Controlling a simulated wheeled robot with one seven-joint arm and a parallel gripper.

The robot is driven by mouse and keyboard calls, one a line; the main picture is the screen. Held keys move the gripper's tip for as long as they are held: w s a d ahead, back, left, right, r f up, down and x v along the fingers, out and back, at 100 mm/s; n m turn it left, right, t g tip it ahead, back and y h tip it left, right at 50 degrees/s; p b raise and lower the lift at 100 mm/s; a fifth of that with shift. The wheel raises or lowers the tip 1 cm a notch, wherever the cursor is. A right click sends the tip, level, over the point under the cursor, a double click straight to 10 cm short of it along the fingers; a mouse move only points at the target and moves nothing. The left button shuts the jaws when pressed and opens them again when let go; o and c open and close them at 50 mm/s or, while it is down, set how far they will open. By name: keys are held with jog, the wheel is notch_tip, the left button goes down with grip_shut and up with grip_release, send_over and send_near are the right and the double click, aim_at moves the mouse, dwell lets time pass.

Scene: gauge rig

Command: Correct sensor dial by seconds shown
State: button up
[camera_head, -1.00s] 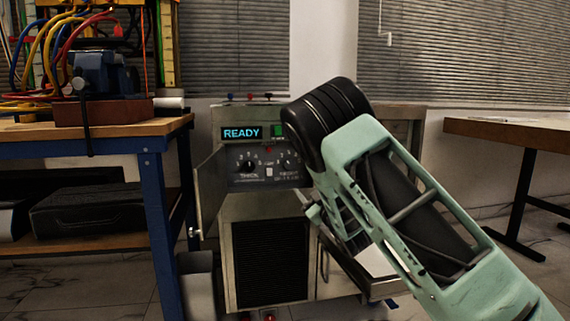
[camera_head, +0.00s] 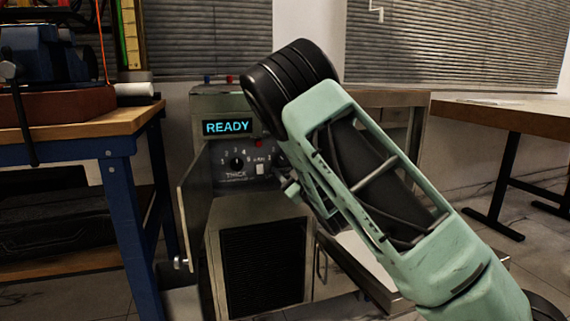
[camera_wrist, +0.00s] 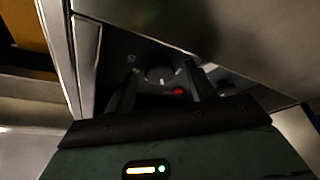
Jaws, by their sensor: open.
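The gauge rig is a metal cabinet with a lit display (camera_head: 227,126) that reads READY. Below it, the dark control panel carries a black dial (camera_head: 237,162) above the label THICK, with numbers around it. A second dial to its right is hidden behind my arm in the head view. In the wrist view a round dial (camera_wrist: 159,74) shows between my fingers, with a red part (camera_wrist: 179,91) below it and another knob (camera_wrist: 227,88) to the right. My gripper (camera_wrist: 156,98) is open, its fingers near the panel; whether they touch anything I cannot tell.
An open metal door (camera_head: 197,196) stands at the panel's left. A blue-legged workbench (camera_head: 125,214) is at left, with a blue device (camera_head: 38,58) on top. A wooden table (camera_head: 508,119) stands at right. A black vent grille (camera_head: 262,268) is below the panel.

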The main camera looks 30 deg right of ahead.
jog(key=c, duration=1)
jog(key=shift+o, duration=0.2)
jog(key=shift+f+m, duration=0.1)
jog(key=shift+m, duration=0.2)
jog(key=m+h+b, duration=0.1)
jog(key=m, duration=0.1)
jog(key=m+h+b, duration=0.1)
jog(key=m, duration=0.1)
jog(key=shift+a+f+m+t+h, duration=0.15)
jog(key=shift+m+t+h, duration=0.15)
jog(key=shift+m, duration=0.1)
jog(key=shift+a+m+h+b, duration=0.15)
jog(key=shift+m+h+b, duration=1.1)
jog(key=shift+m, duration=1.45)
jog(key=shift+m+h, duration=0.3)
jog(key=shift+h, duration=0.05)
jog(key=o, duration=1)
jog(key=shift+c, duration=0.2)
